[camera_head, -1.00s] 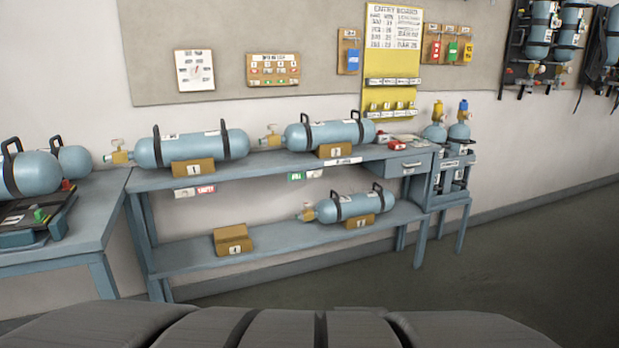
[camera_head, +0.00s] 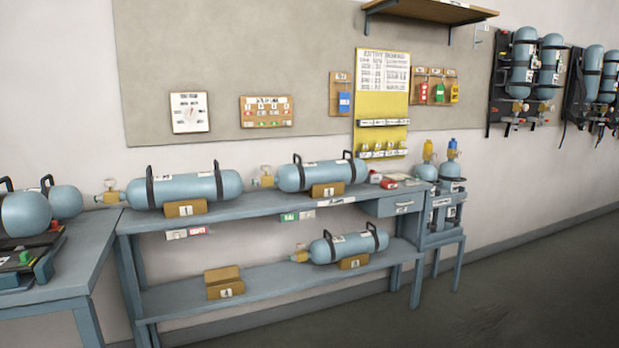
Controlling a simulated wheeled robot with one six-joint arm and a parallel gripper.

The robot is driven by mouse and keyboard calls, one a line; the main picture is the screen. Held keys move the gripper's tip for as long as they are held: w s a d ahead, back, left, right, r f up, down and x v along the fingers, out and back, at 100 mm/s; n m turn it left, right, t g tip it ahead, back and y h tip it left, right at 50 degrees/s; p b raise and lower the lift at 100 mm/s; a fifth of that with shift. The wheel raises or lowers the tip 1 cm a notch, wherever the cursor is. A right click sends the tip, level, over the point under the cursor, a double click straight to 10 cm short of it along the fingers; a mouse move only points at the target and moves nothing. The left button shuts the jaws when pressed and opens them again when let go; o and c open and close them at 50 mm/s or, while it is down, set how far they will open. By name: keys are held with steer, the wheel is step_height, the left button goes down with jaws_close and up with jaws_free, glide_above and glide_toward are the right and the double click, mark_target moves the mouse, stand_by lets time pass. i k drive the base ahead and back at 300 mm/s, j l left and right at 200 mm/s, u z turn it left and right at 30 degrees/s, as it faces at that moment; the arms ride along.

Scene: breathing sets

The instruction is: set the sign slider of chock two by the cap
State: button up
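Chock two (camera_head: 328,190) is a brown block marked 2 on the bench's upper shelf. A blue cylinder (camera_head: 322,174) with two black handles and a brass valve lies on it. Below the shelf edge near chock two is a small sign slider (camera_head: 290,217) with a green part at left and a white part to its right. A similar sign (camera_head: 187,233), white with red at its right end, hangs below chock one (camera_head: 185,208). The lettering is too small to read, and no separate cap can be told apart. My gripper is not in view.
The blue-grey bench (camera_head: 250,208) stands along the wall. Its lower shelf (camera_head: 280,277) holds a cylinder on a chock and an empty chock (camera_head: 224,283). Another table (camera_head: 85,240) is at the left. A cylinder rack (camera_head: 440,215) stands right. The floor (camera_head: 520,280) at the right is clear.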

mark_target(310, 214)
steer(key=i+z, duration=0.3)
steer(key=i, duration=0.25)
steer(key=i+j+z, duration=0.15)
steer(key=i+z, duration=0.15)
steer(key=i, duration=0.3)
steer(key=i+j+z, duration=0.3)
steer(key=i, duration=0.25)
